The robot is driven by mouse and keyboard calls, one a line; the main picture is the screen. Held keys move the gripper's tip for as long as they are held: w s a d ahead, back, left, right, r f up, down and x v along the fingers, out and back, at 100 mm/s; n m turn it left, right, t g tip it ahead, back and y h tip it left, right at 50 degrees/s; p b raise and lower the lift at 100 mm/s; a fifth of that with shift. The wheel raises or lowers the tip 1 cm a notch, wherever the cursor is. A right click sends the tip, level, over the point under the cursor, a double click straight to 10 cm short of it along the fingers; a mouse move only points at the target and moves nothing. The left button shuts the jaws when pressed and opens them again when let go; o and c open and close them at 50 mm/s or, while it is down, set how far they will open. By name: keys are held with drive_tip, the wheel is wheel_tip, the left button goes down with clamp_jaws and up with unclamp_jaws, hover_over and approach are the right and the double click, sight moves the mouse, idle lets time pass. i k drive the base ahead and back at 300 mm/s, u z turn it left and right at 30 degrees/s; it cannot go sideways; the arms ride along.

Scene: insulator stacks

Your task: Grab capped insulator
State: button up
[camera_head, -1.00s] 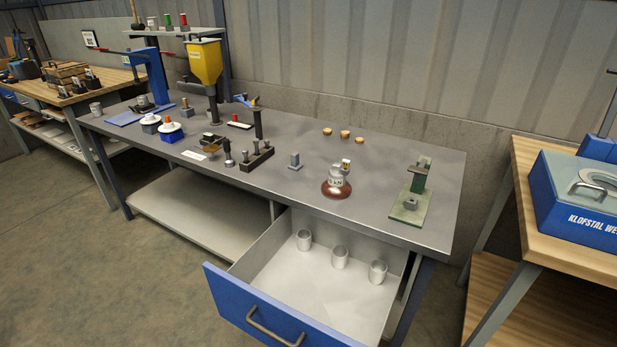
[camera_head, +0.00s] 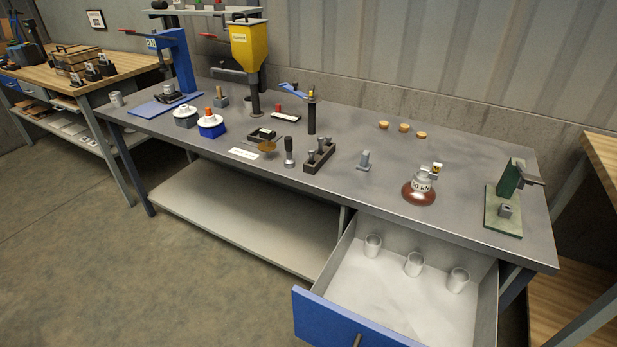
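A brown insulator with a grey-white metal cap (camera_head: 419,190) stands upright on the right part of the grey workbench (camera_head: 440,228). Its rounded brown disc rests on the bench top, and dark lettering shows on the cap. A small yellow and white piece is at the top of the cap; I cannot tell what it is. My gripper is not in view.
An open drawer (camera_head: 345,320) below the insulator holds three pale cups (camera_head: 413,264). A green stand (camera_head: 504,205) is to its right, a small grey block (camera_head: 364,160) to its left. Three corks (camera_head: 404,127) lie behind. A yellow hopper (camera_head: 249,47) stands further left.

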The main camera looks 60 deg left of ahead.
sight(419, 192)
drive_tip(key=u, duration=1.3)
drive_tip(key=i, duration=1)
